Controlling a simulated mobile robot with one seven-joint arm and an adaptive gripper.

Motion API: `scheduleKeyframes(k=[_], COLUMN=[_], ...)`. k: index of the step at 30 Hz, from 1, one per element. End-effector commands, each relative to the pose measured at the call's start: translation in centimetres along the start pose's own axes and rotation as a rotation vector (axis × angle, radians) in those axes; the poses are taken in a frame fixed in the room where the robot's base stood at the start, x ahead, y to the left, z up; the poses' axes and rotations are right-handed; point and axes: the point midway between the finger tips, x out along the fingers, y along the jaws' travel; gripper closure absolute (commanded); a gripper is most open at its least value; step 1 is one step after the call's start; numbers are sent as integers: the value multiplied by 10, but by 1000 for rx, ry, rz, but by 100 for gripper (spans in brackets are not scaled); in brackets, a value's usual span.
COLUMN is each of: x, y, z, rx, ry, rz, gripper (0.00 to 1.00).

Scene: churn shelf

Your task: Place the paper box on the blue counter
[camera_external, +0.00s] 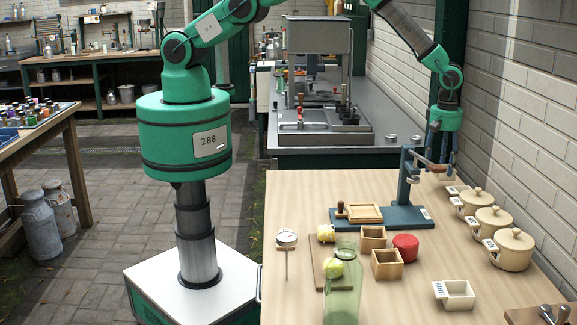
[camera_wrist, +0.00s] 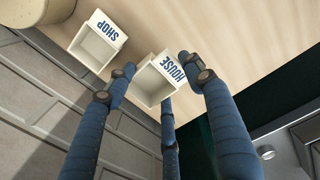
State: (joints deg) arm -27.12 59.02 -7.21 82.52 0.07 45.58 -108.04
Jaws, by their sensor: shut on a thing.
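A white open box marked HOUSE (camera_wrist: 158,82) sits between my blue gripper fingers (camera_wrist: 165,92) in the wrist view. My gripper (camera_external: 441,163) is shut on it above the far right part of the wooden table, close to the blue upright stand. In the external view the held box is too small and covered to make out. A second white open box marked SHOP (camera_wrist: 97,42) stands apart from the fingers. A blue flat base (camera_external: 402,216) with an upright post stands on the table; no other blue counter shows clearly.
Several cream lidded pots (camera_external: 514,249) line the right side by the brick wall. A white labelled tray (camera_external: 458,294), wooden boxes (camera_external: 387,264), a red round thing (camera_external: 405,247) and a green glass bottle (camera_external: 343,290) stand on the table. A grey metal bench (camera_external: 340,158) lies behind.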

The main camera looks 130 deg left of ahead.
Motion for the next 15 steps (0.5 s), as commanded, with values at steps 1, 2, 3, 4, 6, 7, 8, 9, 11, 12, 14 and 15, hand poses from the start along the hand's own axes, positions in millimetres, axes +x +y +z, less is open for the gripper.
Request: scheduleKeyframes(k=[1,2,3,4,6,7,8,9,11,12,14,15], x=[1,2,4,6,11,14,17,21,26,29,33,34], y=[0,0,0,0,0,0,0,0,-1,-1,-1,0], z=[0,0,0,0,0,0,0,0,0,0,0,0], rx=[0,0,0,0,0,0,0,0,0,0,0,0], ry=[0,0,0,0,0,0,0,0,0,0,0,0], rz=[0,-1,-1,-1,0,0,0,-1,-1,-1,-1,0], gripper=[61,61,61,61,61,61,61,61,61,61,61,61])
